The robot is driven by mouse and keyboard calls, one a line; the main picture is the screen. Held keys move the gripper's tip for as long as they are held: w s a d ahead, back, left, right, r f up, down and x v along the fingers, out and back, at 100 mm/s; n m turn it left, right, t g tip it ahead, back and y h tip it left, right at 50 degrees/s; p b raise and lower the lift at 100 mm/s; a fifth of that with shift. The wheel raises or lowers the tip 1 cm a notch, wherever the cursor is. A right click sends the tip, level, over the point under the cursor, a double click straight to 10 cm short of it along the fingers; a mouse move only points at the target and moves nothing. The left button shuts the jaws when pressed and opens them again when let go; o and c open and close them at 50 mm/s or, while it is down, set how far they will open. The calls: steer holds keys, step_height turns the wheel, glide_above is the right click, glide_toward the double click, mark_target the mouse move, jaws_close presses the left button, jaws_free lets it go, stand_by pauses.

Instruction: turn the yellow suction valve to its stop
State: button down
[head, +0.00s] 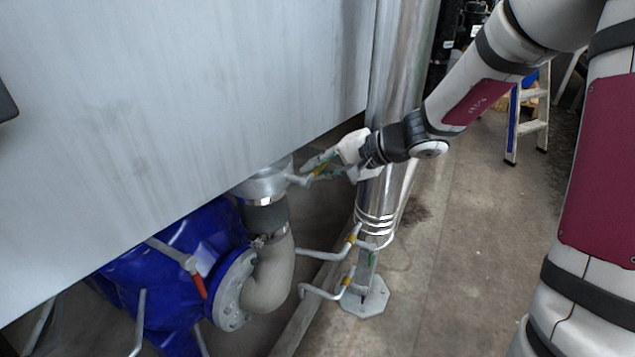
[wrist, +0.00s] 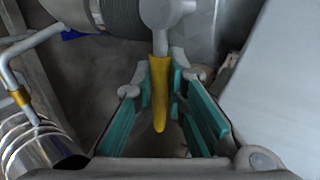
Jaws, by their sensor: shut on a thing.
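The yellow suction valve handle (wrist: 159,95) is a tapered yellow lever on a grey metal stem in the wrist view. The stem joins a round grey valve body (wrist: 163,14) at the top.
A shiny vertical pipe (head: 397,95) stands close to my gripper. Bent rods with yellow bands (head: 333,254) stick out below. A blue pump (head: 165,265) with a red lever (head: 198,286) sits lower left, joined to a grey elbow pipe (head: 268,285).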

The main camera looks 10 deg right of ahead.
steer(key=shift+b, duration=0.45)
steer(key=c, duration=1.6)
jaws_free()
steer(key=shift+r, duration=0.1)
steer(key=v, duration=1.2)
steer(key=shift+s+a, duration=0.1)
steer(key=shift+s, duration=0.05)
